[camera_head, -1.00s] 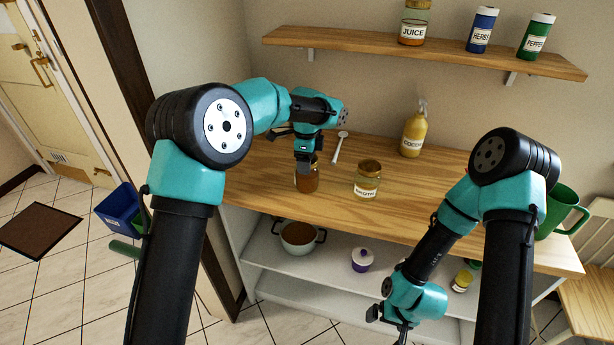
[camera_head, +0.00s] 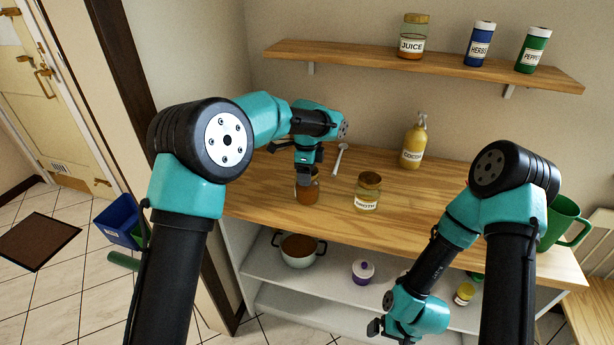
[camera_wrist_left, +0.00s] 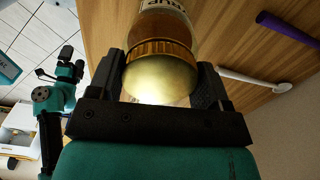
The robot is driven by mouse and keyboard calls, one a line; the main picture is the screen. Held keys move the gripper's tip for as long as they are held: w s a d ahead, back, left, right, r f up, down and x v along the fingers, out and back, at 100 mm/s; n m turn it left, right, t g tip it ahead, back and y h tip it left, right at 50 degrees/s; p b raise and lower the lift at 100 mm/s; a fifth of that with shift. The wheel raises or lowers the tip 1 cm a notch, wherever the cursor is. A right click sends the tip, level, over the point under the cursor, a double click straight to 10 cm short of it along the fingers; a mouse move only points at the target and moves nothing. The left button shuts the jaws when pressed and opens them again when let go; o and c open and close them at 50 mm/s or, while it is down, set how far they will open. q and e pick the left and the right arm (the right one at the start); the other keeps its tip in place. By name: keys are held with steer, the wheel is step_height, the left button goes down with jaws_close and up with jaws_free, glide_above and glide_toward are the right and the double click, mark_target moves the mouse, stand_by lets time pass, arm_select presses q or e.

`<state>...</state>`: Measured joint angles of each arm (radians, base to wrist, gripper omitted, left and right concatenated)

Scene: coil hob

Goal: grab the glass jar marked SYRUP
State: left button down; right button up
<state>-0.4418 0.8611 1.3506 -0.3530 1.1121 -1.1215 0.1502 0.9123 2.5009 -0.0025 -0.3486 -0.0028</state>
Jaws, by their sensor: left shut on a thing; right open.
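The syrup jar (camera_head: 309,192) is a glass jar with brown contents on the wooden counter. In the left wrist view it has a gold lid (camera_wrist_left: 160,75) and an upside-down label (camera_wrist_left: 165,5) of which "RUP" can be read. My left gripper (camera_head: 304,181) comes down on it from above and is shut on it, with a finger on either side of the lid. The left gripper (camera_wrist_left: 165,85) hides part of the jar in the head view. My right gripper (camera_head: 385,332) is open and empty, low in front of the counter, partly cut by the picture edge.
A BROTH jar (camera_head: 368,188) stands close to the right on the counter (camera_head: 290,218). A spoon (camera_head: 339,158) and a yellow bottle (camera_head: 413,145) are behind. A green mug (camera_head: 562,222) stands far right.

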arm_select(q)
steer(key=shift+r, duration=1.5)
steer(key=shift+s+r, duration=0.1)
steer(key=shift+r, duration=0.15)
steer(key=s+r, duration=0.1)
steer(key=s, duration=1.4)
steer(key=shift+s+d+r, duration=0.15)
steer(key=shift+s, duration=0.25)
